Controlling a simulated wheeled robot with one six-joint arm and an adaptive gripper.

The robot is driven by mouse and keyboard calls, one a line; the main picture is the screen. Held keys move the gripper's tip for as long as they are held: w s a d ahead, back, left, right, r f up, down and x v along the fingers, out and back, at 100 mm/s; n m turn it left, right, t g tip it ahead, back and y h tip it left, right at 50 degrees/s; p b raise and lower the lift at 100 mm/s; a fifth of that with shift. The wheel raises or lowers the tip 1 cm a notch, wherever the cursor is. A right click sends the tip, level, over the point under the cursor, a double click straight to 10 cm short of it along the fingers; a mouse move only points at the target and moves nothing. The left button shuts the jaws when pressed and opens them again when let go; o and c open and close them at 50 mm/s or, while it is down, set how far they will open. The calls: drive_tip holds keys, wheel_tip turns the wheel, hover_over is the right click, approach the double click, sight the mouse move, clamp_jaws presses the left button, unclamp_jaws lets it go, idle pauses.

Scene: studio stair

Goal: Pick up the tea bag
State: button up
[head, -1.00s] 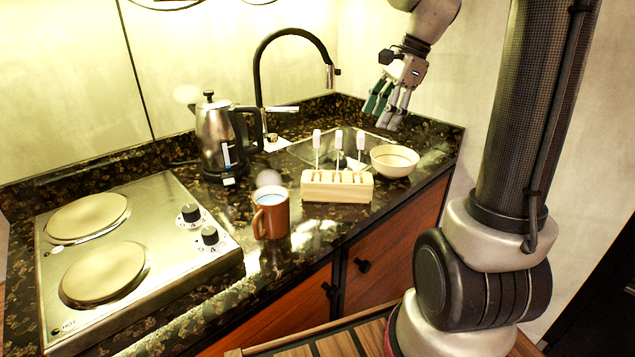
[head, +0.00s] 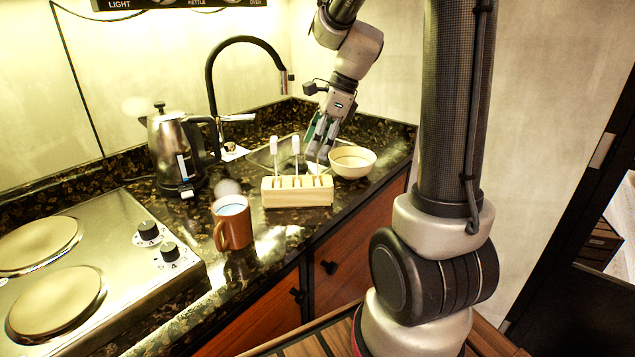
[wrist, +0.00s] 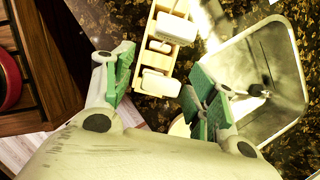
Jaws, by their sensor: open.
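A pale wooden block (head: 297,192) stands on the dark stone counter and holds upright thin sticks with white tops. I take these for the tea bags. Two tea bags (head: 273,146) (head: 295,146) show clearly in the head view; the third is partly lost against my gripper (head: 320,145). In the wrist view the block (wrist: 150,62) lies beyond my open fingers (wrist: 160,72). The nearest white top, a tea bag (wrist: 160,83), lies in line with the gap between the green-padded fingers. I see nothing held; contact cannot be told.
A cream bowl (head: 352,162) stands right of the block, close to my gripper. A brown mug (head: 232,222) stands in front left. A steel kettle (head: 176,150), black tap (head: 213,85) and hob (head: 70,270) are further left. The sink (wrist: 270,80) is behind the block.

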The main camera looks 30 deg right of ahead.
drive_tip(key=c, duration=0.9)
